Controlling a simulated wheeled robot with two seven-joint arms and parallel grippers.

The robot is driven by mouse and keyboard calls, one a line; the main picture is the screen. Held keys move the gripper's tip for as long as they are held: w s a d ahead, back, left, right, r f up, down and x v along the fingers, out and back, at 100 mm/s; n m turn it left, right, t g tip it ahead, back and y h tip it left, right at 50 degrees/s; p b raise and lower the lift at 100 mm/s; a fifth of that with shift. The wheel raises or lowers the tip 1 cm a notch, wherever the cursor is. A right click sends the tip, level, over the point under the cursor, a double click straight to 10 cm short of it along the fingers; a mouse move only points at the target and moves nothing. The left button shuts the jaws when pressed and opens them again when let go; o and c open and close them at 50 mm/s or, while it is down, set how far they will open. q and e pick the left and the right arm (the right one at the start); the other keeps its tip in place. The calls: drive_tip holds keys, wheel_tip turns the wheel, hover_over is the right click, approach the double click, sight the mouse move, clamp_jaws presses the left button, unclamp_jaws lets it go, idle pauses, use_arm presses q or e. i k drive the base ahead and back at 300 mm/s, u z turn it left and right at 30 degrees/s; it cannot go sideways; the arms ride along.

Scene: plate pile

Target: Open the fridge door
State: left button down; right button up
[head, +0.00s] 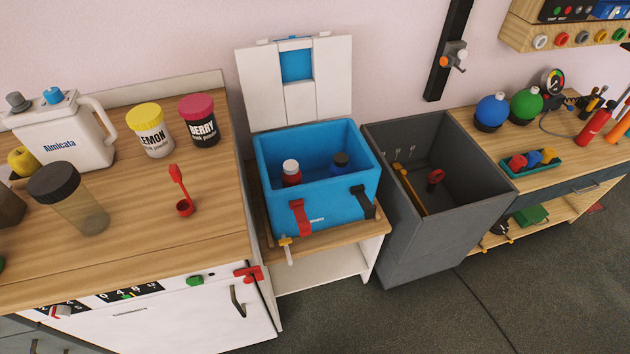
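A white appliance front under the wooden counter looks like the fridge door (170,325). It appears shut, and the bottom of the picture cuts it off. A dark handle (238,301) is on its right side. A red latch-like part (248,273) sits at its upper right corner, and a green part (194,281) is on the strip above it. Neither of my grippers is in view.
On the counter (140,235) stand a white jug (65,135), a lidded shaker (70,198), lemon (150,130) and berry (199,120) tubs and a red scoop (182,192). An open blue cooler (330,212) and grey bin (440,235) stand right; floor (450,315) before the bin is clear.

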sight(226, 314)
drive_tip(key=k, duration=1.2)
drive_tip(key=u, duration=0.55)
drive_tip(key=i, duration=0.5)
drive_tip(key=u, duration=0.4)
drive_tip(key=k, duration=1.25)
drive_tip(key=u, duration=0.65)
drive_tip(key=i, duration=1.55)
drive_tip(key=z, duration=0.7)
